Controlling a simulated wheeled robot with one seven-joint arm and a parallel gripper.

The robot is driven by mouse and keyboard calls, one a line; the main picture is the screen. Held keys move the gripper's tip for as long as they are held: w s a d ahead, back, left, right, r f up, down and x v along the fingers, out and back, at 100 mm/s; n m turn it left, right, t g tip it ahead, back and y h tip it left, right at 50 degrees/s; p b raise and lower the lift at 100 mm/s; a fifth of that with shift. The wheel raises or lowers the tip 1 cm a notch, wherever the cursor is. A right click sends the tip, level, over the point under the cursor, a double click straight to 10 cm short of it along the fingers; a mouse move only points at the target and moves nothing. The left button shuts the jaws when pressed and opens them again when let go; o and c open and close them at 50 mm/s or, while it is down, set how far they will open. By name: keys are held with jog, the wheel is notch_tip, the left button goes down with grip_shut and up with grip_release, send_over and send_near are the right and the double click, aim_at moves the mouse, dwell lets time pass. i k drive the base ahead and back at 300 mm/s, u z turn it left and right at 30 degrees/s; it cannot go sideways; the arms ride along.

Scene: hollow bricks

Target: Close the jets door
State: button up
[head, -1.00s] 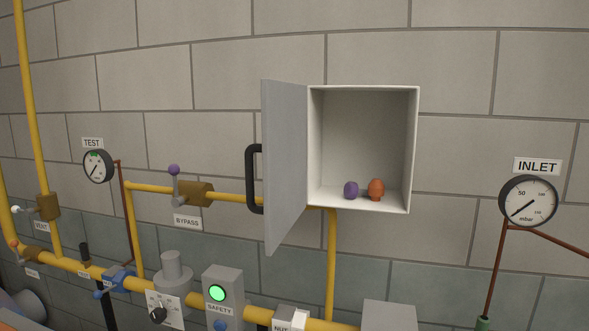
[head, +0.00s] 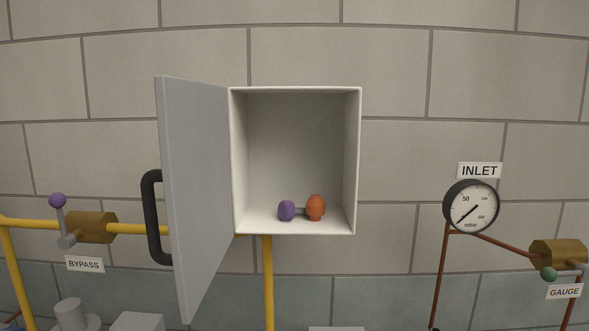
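A white wall cabinet (head: 354,160) hangs on the block wall near the middle of the head view. Its grey door (head: 198,190) is hinged on the cabinet's left side and stands wide open, swung out toward me. A black bar handle (head: 151,215) is on the door's outer face, at the left. Inside, on the cabinet floor, are a small purple piece (head: 287,210) and an orange piece (head: 315,207). My gripper does not show in the head view.
Left of the door is a brass bypass valve (head: 91,227) with a purple-knobbed lever, on a yellow pipe (head: 20,222). Right are the inlet gauge (head: 471,207) and a brass gauge valve (head: 556,253). Grey fittings (head: 71,314) stand at lower left.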

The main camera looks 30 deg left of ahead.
aim_at(194, 174)
jog(key=z, duration=1.05)
jog(key=k, duration=1.2)
jog(key=u, duration=1.95)
jog(key=i, duration=0.5)
jog(key=z, duration=1.35)
jog(key=k, duration=0.35)
jog(key=u, duration=0.65)
